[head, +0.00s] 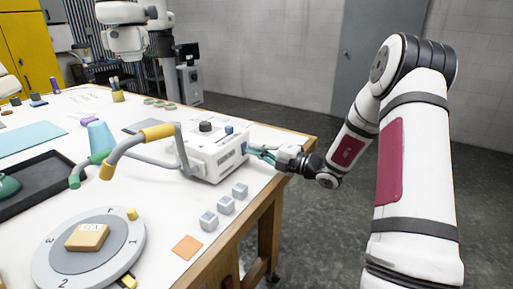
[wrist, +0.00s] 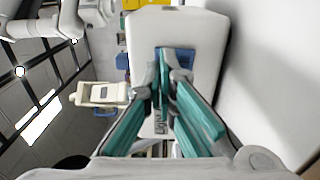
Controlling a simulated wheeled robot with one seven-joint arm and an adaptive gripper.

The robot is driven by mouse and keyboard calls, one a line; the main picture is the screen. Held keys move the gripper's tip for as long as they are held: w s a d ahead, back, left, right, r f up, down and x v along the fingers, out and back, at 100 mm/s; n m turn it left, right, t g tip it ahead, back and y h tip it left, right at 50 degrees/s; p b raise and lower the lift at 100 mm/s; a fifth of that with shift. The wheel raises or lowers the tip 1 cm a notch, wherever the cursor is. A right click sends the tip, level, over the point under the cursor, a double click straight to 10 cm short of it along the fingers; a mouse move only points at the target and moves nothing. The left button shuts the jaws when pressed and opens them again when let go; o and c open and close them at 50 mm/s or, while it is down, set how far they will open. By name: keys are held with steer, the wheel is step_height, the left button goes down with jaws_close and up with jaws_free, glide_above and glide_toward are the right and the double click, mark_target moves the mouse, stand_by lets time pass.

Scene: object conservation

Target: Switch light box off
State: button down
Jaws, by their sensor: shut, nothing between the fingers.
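The light box (head: 207,163) is a white box near the table's right edge, with a dark knob (head: 205,126) and a small blue part (head: 229,130) on top. A blue switch (head: 245,147) shows on its right side face. My gripper (head: 259,154), with teal fingers, points at that face, its tips at or very close to the switch. In the wrist view the light box (wrist: 203,30) fills the upper middle, and the blue switch (wrist: 180,56) lies just beyond the fingertips (wrist: 164,78). The fingers are shut and hold nothing. I cannot tell whether they touch the switch.
A bent grey arm with a yellow sleeve (head: 144,137) stands left of the box. Several grey cubes (head: 226,205) and an orange tile (head: 187,247) lie in front. A round dial (head: 60,265) is at the front left. The floor right of the table is clear.

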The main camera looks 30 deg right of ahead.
steer(key=v, duration=1.2)
steer(key=shift+d, duration=0.2)
steer(key=shift+s+r, duration=0.1)
